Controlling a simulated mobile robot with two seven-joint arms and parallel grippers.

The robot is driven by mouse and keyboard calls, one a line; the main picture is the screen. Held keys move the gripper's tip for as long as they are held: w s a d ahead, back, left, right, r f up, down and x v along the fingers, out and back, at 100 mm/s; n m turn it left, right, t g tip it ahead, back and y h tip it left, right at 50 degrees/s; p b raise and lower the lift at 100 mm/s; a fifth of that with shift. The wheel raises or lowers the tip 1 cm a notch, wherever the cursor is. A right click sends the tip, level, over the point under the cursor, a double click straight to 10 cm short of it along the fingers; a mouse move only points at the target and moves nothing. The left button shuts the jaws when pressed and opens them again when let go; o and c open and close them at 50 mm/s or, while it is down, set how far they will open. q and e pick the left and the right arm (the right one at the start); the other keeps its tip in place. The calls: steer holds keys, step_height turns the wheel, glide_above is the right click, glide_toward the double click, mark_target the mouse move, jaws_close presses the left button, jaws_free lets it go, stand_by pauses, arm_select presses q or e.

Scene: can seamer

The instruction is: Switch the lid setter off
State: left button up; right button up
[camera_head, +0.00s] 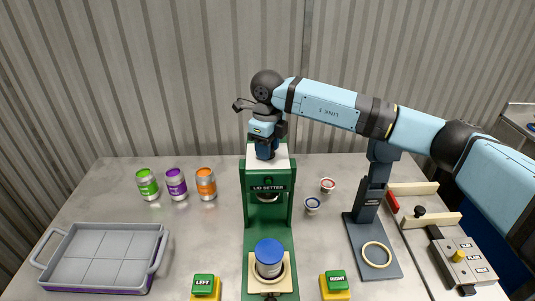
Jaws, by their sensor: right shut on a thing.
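The lid setter (250,217) is a green press-like frame with a white top and a label reading "LID SETTER". A can with a blue top (268,258) stands upright in the holder at its foot, below the round press head (267,197). My right gripper (265,150) points down at the white top of the lid setter. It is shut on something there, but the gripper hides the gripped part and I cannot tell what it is. I cannot read any on or off state. My left gripper is not in view.
Green buttons marked LEFT (204,281) and RIGHT (337,277) flank the setter. A grey tray (159,243) and green, purple and orange cans (206,186) lie left. Small lids (312,204), a dark stand (396,254) and a grey box with a yellow knob (475,262) lie right.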

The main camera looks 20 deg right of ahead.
steer(key=shift+n+b, duration=0.5)
steer(key=shift+n, duration=0.3)
steer(key=o, duration=0.9)
steer(key=shift+o, duration=0.2)
steer(key=shift+r, duration=0.15)
step_height(320, 180, up, 14)
steer(key=b, duration=0.1)
steer(key=shift+f, duration=0.2)
